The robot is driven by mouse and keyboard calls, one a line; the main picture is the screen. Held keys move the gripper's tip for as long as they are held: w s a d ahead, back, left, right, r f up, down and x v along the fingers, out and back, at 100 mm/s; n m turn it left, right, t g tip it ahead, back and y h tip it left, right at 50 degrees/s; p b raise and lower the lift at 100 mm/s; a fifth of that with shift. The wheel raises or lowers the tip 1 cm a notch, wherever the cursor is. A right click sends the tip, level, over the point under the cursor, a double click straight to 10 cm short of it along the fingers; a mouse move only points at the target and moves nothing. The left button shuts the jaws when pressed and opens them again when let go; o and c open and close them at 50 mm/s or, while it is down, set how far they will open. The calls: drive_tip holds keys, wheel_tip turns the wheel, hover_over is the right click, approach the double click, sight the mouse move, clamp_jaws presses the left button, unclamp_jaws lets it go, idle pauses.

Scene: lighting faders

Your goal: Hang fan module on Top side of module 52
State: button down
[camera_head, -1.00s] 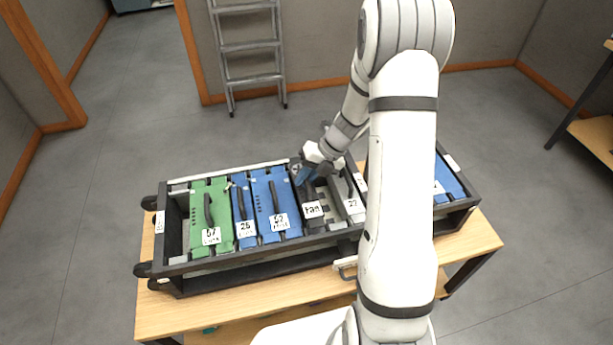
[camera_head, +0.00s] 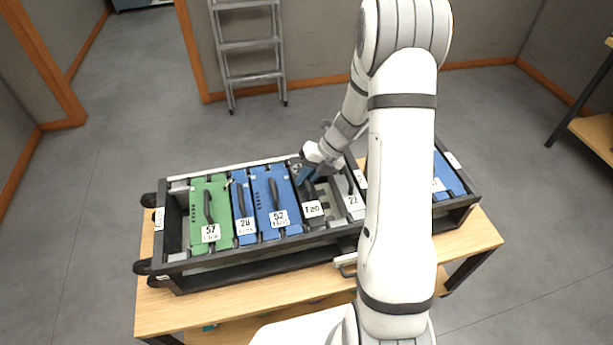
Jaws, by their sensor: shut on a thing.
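The fan module (camera_head: 313,209) is a dark module with a white "Fan" label. It sits in the black rack, just right of module 52. Module 52 (camera_head: 265,194) is blue with a dark handle and a white label, standing in the rack between blue module 28 and the fan module. The exact contact is small and partly hidden by the fingers.
The black rack (camera_head: 215,262) stands on a wooden table (camera_head: 228,297). Green module 57 (camera_head: 211,212) and blue module 28 (camera_head: 243,207) are to the left. A pale module (camera_head: 350,201) stands close on the right. My arm hides part of the rack's right side.

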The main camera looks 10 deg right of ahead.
drive_tip(key=shift+f+b, duration=0.3)
drive_tip(key=shift+f, duration=0.3)
drive_tip(key=c, duration=1.3)
unclamp_jaws()
drive_tip(key=shift+c, duration=0.2)
drive_tip(key=d+r+p, duration=0.4)
drive_tip(key=r+p, duration=0.4)
drive_tip(key=r, duration=0.5)
drive_tip(key=shift+d+r, duration=0.15)
drive_tip(key=shift+r, duration=0.1)
